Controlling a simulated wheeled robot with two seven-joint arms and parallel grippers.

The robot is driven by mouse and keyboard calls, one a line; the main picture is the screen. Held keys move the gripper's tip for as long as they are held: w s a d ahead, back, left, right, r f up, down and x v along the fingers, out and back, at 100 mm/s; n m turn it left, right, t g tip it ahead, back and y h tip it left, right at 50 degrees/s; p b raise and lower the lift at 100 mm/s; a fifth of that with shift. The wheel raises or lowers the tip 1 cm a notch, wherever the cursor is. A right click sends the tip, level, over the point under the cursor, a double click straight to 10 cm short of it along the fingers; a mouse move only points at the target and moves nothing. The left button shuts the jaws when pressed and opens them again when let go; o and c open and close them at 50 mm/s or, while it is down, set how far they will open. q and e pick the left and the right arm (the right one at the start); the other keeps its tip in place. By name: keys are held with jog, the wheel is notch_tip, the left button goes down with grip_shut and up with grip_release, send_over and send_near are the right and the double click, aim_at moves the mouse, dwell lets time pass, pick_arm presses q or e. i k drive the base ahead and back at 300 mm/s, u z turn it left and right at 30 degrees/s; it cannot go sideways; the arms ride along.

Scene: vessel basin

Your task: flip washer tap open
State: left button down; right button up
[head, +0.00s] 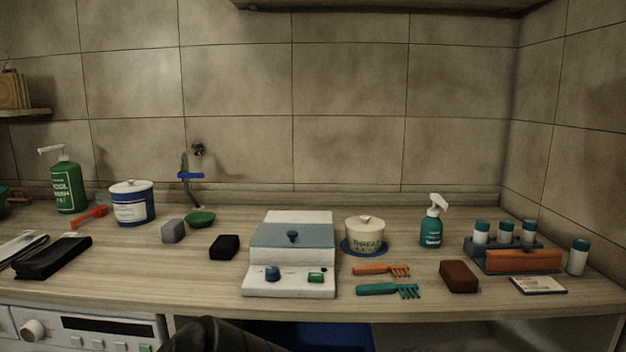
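The washer tap (198,149) is on the tiled wall, left of centre in the head view, above the back of the counter. It is a small dark fitting with a grey curved pipe or hose beside it. A blue bar (190,175), which looks like its lever, lies level across the lower part of the pipe. The washer (88,331) is a white front with a knob and buttons under the counter at lower left. Neither gripper shows. Only a dark part of my arm shows at the bottom edge, left of centre.
A blue and white tub (132,203), a grey block (173,231), a green dish (200,219) and a black block (224,247) stand on the counter below the tap. A white device (290,282) stands right of them. The wall around the tap is clear.

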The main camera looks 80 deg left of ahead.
aim_at(181, 174)
jog(key=z, duration=0.1)
jog(key=k, duration=1.95)
jog(key=u, duration=1.15)
